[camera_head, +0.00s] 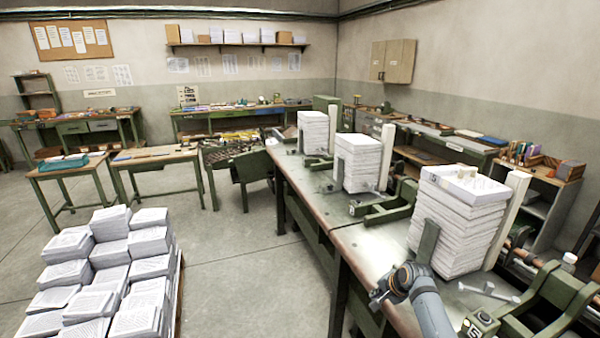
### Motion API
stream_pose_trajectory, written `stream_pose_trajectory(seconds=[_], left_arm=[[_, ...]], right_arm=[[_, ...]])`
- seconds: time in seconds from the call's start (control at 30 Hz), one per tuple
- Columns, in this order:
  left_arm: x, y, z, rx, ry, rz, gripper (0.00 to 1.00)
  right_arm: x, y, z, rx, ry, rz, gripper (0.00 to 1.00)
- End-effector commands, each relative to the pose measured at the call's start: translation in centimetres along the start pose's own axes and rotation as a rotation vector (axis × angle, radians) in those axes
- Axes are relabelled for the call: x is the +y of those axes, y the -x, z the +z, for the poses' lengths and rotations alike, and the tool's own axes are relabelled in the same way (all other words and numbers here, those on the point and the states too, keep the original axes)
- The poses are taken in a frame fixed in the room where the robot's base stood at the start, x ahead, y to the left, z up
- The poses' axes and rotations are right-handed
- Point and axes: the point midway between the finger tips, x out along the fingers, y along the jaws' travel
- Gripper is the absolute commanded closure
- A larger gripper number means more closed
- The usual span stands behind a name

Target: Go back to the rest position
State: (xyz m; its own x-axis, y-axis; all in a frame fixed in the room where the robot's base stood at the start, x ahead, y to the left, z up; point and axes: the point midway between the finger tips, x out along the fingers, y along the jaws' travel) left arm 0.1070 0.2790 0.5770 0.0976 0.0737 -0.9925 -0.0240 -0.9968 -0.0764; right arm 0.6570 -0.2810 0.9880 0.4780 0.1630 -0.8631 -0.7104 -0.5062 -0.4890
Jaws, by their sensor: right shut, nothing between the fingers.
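My right gripper (380,298) shows at the lower middle, at the end of my grey arm that comes in from the bottom right. It is shut and empty, at the near left edge of the long workbench (345,240). The nearest tall stack of paper (455,235) stands on the bench behind and to the right of it, apart from the gripper. My left gripper is out of the picture.
Two more paper stacks (358,165) stand farther along the bench. Green clamp fixtures (560,300) sit on the bench at the right. Piles of paper (110,260) fill a pallet at the lower left. The floor (240,270) between pallet and bench is clear.

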Motion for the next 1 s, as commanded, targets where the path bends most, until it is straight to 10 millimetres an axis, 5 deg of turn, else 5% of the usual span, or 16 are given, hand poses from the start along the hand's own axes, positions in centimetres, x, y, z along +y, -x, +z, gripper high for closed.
stream_pose_trajectory(seconds=[0.1, 0.33, 0.87, 1.0], left_arm=[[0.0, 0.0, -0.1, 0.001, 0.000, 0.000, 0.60], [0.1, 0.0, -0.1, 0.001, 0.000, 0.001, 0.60], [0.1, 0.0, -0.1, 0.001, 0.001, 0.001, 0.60], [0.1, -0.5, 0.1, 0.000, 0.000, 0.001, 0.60]], right_arm=[[6.7, 0.8, 6.7, -0.005, 0.315, 0.089, 1.00], [14.4, 6.1, 14.3, -0.022, 0.718, 0.194, 1.00], [21.4, 17.3, 20.9, -0.064, 1.113, 0.315, 1.00], [22.9, 13.4, 20.6, -0.077, 1.106, 0.323, 1.00]])
